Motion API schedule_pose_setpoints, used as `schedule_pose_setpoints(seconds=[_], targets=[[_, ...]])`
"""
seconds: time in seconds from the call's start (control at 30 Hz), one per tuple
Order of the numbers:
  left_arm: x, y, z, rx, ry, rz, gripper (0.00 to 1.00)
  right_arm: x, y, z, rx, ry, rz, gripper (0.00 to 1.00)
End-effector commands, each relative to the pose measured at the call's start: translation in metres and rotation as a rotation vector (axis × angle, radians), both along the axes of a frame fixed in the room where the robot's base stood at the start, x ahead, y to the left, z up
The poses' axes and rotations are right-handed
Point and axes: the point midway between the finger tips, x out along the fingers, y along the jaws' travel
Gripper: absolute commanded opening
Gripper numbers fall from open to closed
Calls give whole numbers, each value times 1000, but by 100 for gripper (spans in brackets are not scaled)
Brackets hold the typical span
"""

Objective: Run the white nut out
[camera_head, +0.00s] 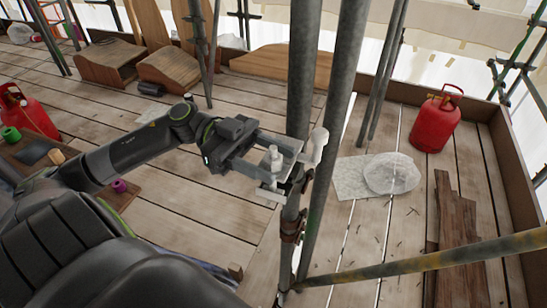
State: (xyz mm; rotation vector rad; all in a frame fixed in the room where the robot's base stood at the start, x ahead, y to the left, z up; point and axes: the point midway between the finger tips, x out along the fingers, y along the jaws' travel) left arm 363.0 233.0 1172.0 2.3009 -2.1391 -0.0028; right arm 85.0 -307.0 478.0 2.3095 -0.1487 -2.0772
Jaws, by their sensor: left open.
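My left gripper (286,164) reaches in from the left to the scaffold poles at the middle of the view. Its two fingers are spread apart. A small white upright piece (274,156) shows between the fingers, with a gap to them as far as I can see; it may be the white nut, but it is too small to tell. A pale rounded piece (319,145) shows at the far finger's end, against the poles; I cannot tell what it is part of. A dark clamp (300,183) sits on the poles just below. My right gripper is not in view.
Two upright steel poles (336,105) stand right by the gripper. A rusty-yellow diagonal pole (420,261) crosses at lower right. Red gas bottles stand at right (436,121) and left (32,115). A clear plastic bag (391,174) and dark boards (457,235) lie on the plank floor.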

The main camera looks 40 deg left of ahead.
Motion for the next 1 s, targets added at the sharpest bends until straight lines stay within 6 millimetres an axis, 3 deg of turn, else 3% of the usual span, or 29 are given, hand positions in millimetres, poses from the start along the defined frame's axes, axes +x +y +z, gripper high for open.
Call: schedule_pose_setpoints(seconds=[0.47, 0.8, 1.0], targets=[[1, -8, 1, -1, -1, 2, 50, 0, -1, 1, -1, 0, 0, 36], [1, -8, 0, -1, -1, 2, 6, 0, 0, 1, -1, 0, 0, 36], [1, -8, 1, 0, 1, 14, 6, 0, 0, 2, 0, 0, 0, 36]])
